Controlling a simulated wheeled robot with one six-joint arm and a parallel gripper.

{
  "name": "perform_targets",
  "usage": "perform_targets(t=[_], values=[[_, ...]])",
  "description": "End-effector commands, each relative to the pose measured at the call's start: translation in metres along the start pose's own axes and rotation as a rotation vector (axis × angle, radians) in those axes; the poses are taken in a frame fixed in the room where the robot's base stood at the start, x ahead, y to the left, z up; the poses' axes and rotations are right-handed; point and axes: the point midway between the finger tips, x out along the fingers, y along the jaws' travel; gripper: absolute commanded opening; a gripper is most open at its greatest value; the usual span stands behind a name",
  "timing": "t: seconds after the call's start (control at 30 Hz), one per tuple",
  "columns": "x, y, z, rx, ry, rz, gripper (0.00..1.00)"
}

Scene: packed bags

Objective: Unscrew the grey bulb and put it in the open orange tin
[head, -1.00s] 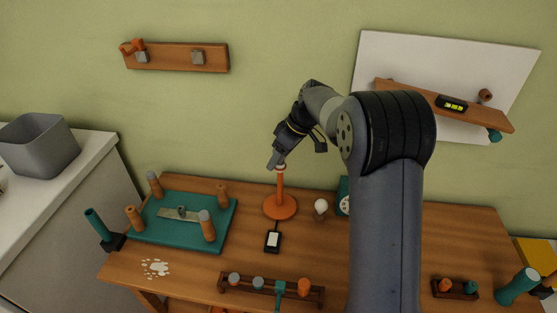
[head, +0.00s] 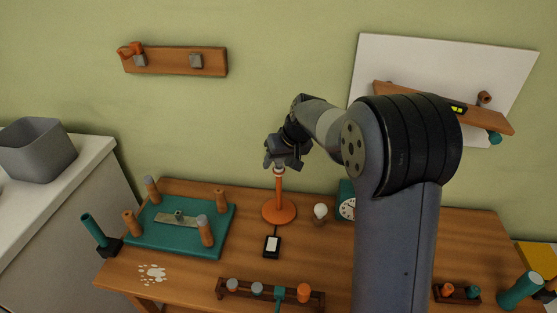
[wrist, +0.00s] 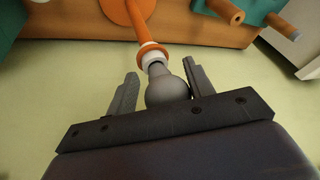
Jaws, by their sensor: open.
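The grey bulb (wrist: 167,92) sits in the white socket of the orange lamp stand (head: 279,208). In the wrist view it lies between the two fingers of my gripper (wrist: 161,68), which are open with one on each side. A narrow gap shows on the left, while the right finger is very near the bulb. In the head view my gripper (head: 280,166) is over the top of the lamp and hides the bulb. I cannot make out an open orange tin in these frames.
A pale bulb (head: 320,210) stands on the table right of the lamp, near a teal clock (head: 347,206). A black device (head: 272,246) lies in front. A teal board with posts (head: 175,236) is left, and a tool rack (head: 270,293) is at the front edge.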

Motion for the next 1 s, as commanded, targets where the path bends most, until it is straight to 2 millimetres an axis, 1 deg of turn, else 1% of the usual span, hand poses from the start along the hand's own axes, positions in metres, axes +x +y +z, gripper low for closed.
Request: perform_targets(t=[0.27, 0.5, 0.6, 0.87, 1.0], values=[[-0.0014, -0.0007, -0.0001, 0.098, 0.020, 0.040, 0.50], [-0.0021, -0.0001, 0.0003, 0.268, 0.055, 0.112, 0.50], [-0.0015, 0.0008, 0.0007, 0.311, 0.065, 0.128, 0.50], [-0.0005, 0.0016, 0.0010, 0.327, 0.069, 0.135, 0.50], [-0.0005, 0.0017, 0.0011, 0.326, 0.068, 0.135, 0.39]])
